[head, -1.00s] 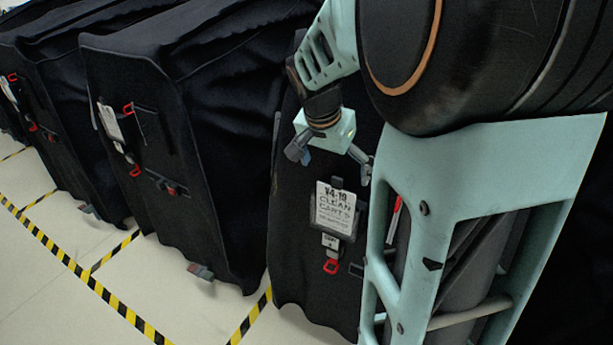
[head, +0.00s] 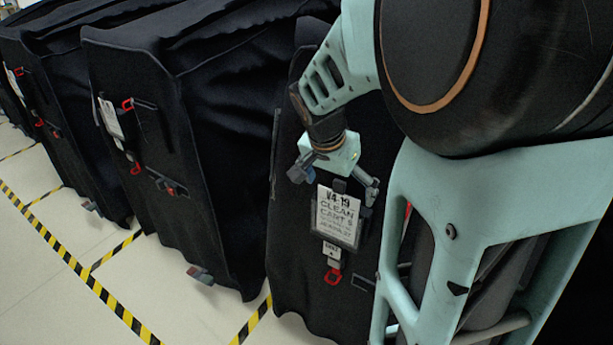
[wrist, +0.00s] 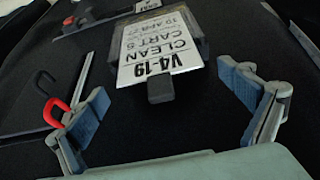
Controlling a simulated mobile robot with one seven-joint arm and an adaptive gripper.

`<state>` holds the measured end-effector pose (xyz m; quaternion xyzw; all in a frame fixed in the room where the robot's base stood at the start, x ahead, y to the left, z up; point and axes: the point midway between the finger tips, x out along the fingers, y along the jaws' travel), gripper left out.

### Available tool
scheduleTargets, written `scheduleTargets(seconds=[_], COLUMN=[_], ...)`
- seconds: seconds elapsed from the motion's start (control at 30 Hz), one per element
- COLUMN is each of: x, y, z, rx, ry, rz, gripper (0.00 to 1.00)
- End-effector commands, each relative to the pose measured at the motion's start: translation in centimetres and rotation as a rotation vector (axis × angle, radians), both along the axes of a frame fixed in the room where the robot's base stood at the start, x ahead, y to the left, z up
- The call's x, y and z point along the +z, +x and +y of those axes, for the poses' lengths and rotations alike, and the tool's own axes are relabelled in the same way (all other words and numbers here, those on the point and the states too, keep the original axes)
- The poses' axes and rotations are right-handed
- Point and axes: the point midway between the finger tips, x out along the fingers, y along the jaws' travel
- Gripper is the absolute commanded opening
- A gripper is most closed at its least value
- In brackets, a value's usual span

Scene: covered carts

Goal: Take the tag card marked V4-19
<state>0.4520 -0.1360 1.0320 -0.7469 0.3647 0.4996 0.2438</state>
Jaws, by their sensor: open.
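The tag card marked V4-19 (head: 337,215) is white with black print that also reads "CLEAN CARTS". It hangs in a dark holder on the black cover of the nearest cart. In the wrist view the card (wrist: 155,45) appears upside down, with a dark tab (wrist: 160,89) at its V4-19 end. My gripper (head: 337,182) is open at the top end of the card. In the wrist view my gripper (wrist: 165,98) has one blue-padded finger on each side of the tab, with clear gaps and nothing between them but the tab and card edge.
A red hook (wrist: 53,115) lies close to the left finger in the wrist view. A red buckle (head: 333,277) hangs below the card. Other black-covered carts (head: 130,180) stand to the left, some with tags. Yellow-black tape (head: 75,265) marks the open pale floor.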

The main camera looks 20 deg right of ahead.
Motion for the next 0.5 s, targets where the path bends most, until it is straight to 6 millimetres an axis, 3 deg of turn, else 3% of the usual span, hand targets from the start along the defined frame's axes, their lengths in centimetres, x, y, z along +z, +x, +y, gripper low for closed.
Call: scheduleTargets(seconds=[0.27, 0.5], x=[-0.24, -0.25], y=[-0.06, -0.05], z=[0.1, 0.09], rx=[0.0, 0.0], ry=[0.0, 0.0], rz=[0.0, 0.0], gripper=[0.96, 0.72])
